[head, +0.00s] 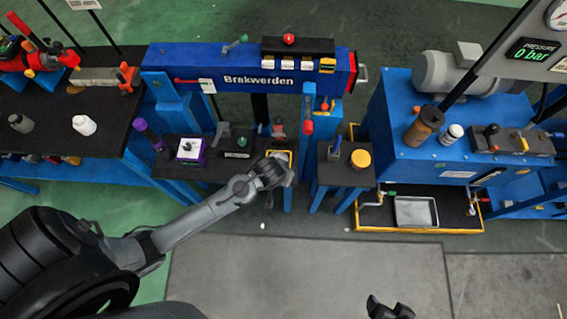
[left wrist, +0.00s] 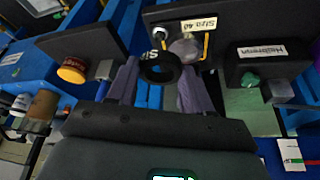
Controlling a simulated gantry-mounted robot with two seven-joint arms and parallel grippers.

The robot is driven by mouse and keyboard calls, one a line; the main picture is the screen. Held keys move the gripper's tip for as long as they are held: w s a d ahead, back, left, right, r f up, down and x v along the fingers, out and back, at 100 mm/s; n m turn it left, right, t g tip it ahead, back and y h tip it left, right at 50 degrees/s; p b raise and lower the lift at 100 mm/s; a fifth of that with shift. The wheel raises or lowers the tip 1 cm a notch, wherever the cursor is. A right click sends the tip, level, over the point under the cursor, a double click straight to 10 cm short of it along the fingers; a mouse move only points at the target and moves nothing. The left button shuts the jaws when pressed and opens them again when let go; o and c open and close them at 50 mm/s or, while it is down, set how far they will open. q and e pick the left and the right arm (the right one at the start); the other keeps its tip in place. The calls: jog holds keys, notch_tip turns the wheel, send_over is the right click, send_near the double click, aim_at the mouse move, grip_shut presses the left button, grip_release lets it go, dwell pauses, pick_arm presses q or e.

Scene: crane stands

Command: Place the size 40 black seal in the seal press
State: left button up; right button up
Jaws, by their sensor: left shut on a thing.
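My left gripper (head: 282,168) is at the small stands below the blue beam in the head view. In the left wrist view its two fingers (left wrist: 157,88) are shut on a black ring-shaped seal (left wrist: 160,68), with partly readable white lettering on its rim. A dark panel with a "Size 40" label (left wrist: 199,22) stands just beyond the seal. In the head view the seal is too small or hidden to make out. The blue press frame marked "Brakwerden" (head: 258,80) spans the back. My right gripper (head: 388,309) is at the bottom edge, partly cut off.
A stand (head: 345,177) with a yellow-capped jar (head: 360,159) is right of my left gripper. A blue pump unit (head: 440,140) and metal tray (head: 416,212) are at right. The front floor is clear.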

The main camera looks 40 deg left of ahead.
pick_arm(q)
jog(key=w+a+f+b, duration=0.1)
jog(key=w+a+f, duration=0.2)
jog(key=a+f, duration=0.1)
jog(key=w+a+f+b, duration=0.2)
jog(key=w+a+f, duration=0.2)
jog(key=shift+w+a, duration=0.3)
notch_tip(320, 180, down, 3)
jog(key=shift+f+b, duration=0.1)
jog(key=shift+b, duration=0.55)
jog(key=shift+f, duration=0.35)
pick_arm(e)
notch_tip(320, 180, down, 5)
jog(key=shift+w+r, duration=0.1)
jog(key=shift+w, duration=0.05)
